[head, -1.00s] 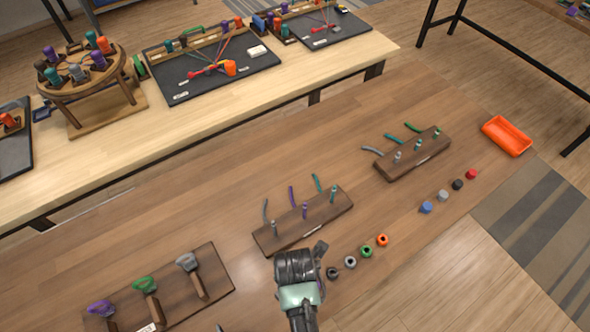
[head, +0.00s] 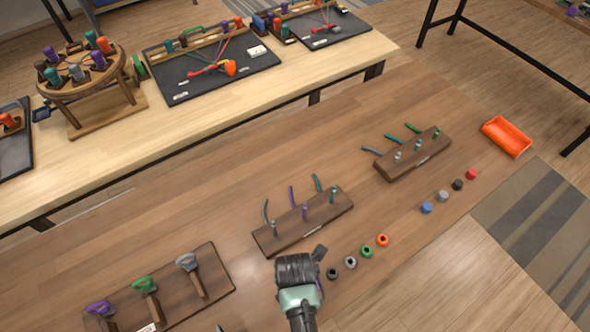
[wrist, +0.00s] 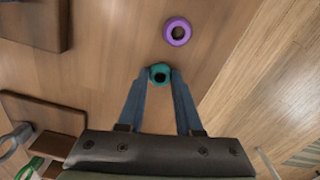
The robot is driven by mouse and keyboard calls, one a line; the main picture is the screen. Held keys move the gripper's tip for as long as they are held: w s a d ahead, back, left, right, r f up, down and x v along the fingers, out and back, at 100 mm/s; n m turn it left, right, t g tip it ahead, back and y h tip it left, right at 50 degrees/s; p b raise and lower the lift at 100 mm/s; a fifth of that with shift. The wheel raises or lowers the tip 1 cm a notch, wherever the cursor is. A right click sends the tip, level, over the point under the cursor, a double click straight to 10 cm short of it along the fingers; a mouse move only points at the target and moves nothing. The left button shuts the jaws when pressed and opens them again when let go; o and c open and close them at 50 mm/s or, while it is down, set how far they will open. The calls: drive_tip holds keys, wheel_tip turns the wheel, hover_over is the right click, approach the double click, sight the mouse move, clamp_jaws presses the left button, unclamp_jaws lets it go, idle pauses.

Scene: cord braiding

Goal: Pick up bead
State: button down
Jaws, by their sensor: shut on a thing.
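In the wrist view a small teal ring-shaped bead (wrist: 160,73) sits between the tips of my gripper (wrist: 159,76), with a blue-grey finger on each side. The gripper is shut on it. A purple bead (wrist: 177,31) lies on the wooden table just beyond it, apart from the fingers. In the head view my gripper's wrist (head: 298,270) is over the near part of the table; its fingertips and the teal and purple beads are hidden there. A black bead (head: 333,273), grey bead (head: 350,262), green bead (head: 367,252) and orange bead (head: 382,240) form a row to the right.
A dark peg block (head: 300,232) with short cords stands behind my gripper; another (head: 412,160) is farther right. A board with coloured knobs (head: 215,280) is at left. Several small coloured pieces (head: 443,195) and an orange tray (head: 507,136) are at right. Bare table lies between.

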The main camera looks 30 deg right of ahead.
wheel_tip(320, 180, up, 10)
idle(0.6)
idle(0.4)
